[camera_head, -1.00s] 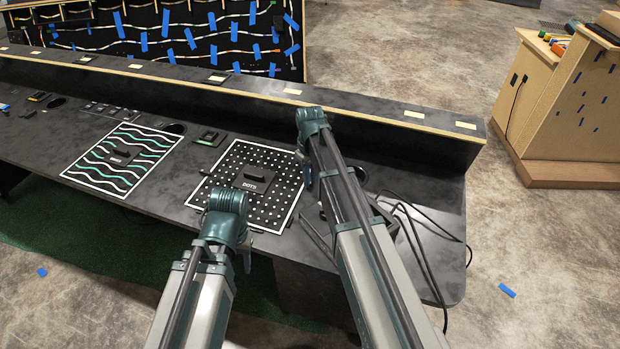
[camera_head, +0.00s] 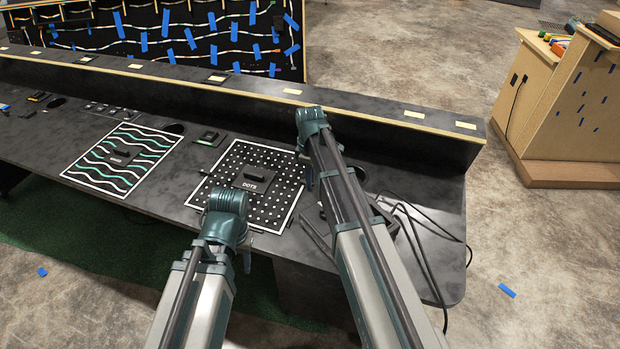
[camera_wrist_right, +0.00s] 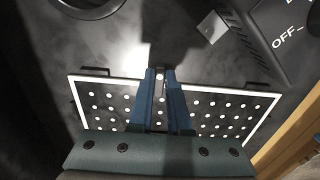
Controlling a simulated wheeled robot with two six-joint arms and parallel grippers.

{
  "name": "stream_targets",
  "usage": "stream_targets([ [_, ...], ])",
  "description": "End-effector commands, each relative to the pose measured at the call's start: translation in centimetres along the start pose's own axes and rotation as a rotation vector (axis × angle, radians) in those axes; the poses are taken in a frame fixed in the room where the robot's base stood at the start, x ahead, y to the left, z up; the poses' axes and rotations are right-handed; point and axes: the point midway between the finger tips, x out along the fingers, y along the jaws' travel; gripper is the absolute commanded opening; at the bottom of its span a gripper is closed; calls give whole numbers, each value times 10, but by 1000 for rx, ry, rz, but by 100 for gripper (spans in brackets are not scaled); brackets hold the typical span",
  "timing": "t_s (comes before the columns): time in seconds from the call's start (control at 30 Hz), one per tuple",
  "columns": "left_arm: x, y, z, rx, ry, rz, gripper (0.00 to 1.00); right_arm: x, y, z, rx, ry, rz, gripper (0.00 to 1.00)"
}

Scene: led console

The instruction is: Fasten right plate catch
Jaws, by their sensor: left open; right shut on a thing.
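The black plate with white dots and a white border (camera_head: 225,160) lies on the console, with a block handle marked DOTS (camera_head: 254,177) in its middle. My right gripper (camera_head: 309,179) is at the plate's right edge, partly hidden by its arm. In the right wrist view, its blue fingers (camera_wrist_right: 161,78) are shut at the bordered edge of the plate (camera_wrist_right: 110,110), on a small piece that seems to be the right plate catch; the fingers mostly hide it. My left gripper (camera_head: 247,262) is open below the plate's front edge, largely hidden behind its wrist.
A plate with wavy lines (camera_head: 88,178) lies to the left. Black cables (camera_head: 425,225) lie on the console at right. A raised ledge (camera_head: 390,135) runs behind the plates. A panel marked OFF (camera_wrist_right: 285,35) shows in the wrist view.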

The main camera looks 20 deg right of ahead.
Motion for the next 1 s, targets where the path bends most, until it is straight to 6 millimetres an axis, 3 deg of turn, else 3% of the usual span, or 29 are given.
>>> stream_targets([
  [0.43,0,0,0,0,0,0,50,0,0,0,-10,0,0,0],
  [0.47,0,0,0,0,0,0,50,0,0,0,-10,0,0,18],
  [0.63,0,0,0,0,0,0,50,0,0,0,-9,0,0,46],
  [1.0,-2,0,0,0,0,0,50,-2,0,0,-9,0,0,46],
])
